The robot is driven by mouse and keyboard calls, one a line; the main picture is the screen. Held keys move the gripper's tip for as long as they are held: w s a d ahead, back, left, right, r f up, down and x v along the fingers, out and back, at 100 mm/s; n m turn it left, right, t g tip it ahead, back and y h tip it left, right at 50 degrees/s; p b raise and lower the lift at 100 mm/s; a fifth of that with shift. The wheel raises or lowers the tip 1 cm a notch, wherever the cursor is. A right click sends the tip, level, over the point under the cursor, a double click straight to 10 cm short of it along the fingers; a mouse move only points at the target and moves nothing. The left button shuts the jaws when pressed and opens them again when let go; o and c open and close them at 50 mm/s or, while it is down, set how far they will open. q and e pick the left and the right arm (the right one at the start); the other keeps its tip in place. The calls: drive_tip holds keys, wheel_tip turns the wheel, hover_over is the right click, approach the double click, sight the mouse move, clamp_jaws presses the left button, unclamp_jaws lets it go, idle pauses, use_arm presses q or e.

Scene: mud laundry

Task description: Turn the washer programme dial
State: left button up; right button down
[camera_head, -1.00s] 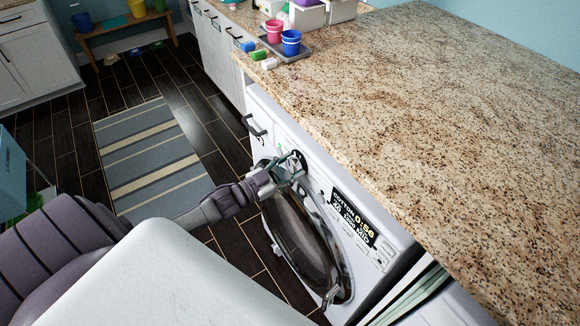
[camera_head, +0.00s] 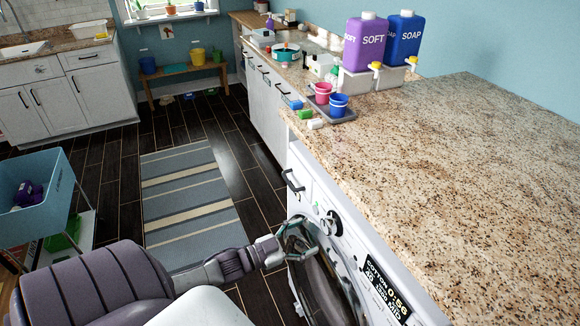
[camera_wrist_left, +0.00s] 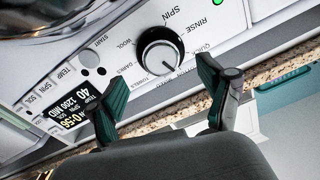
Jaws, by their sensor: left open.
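The white washer (camera_head: 352,240) stands under the granite counter, with a round door and a lit display (camera_head: 386,288) reading COTTON 0:56. Its programme dial (camera_head: 331,223) is a round knob on the front panel. In the left wrist view the dial (camera_wrist_left: 159,55) is silver with a dark rim, ringed by labels such as SPIN, WOOL and RINSE. My left gripper (camera_head: 296,240) is in front of the washer, just below and left of the dial in the head view. It is open and empty; its two green-padded fingers (camera_wrist_left: 160,95) are apart from the dial. My right gripper is out of view.
The granite counter (camera_head: 440,150) overhangs the washer. On it are a tray with a pink cup (camera_head: 322,93) and a blue cup (camera_head: 338,104), and purple and blue dispensers (camera_head: 365,42). A striped rug (camera_head: 190,200) and a blue cart (camera_head: 42,190) are at left.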

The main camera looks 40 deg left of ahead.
use_arm(q)
drive_tip(key=v, duration=0.5)
idle(0.4)
drive_tip(key=s+a+f+n+g+y+b, duration=0.1)
drive_tip(key=s+f+n+g+y, duration=0.3)
drive_tip(key=f, duration=1)
drive_tip(key=s+f+g+y+b, duration=0.1)
drive_tip(key=s+f+g+y, duration=0.2)
drive_tip(key=s+f, duration=0.8)
drive_tip(key=s+d+f+g, duration=0.4)
drive_tip(key=s+d+f, duration=0.3)
drive_tip(key=s+f, duration=0.2)
drive_tip(key=s+d+f+g+b, duration=0.1)
drive_tip(key=s+d+f+g, duration=0.4)
drive_tip(key=f, duration=0.7)
drive_tip(key=s+d, duration=0.2)
drive_tip(key=s, duration=0.2)
drive_tip(key=shift+s, duration=0.35)
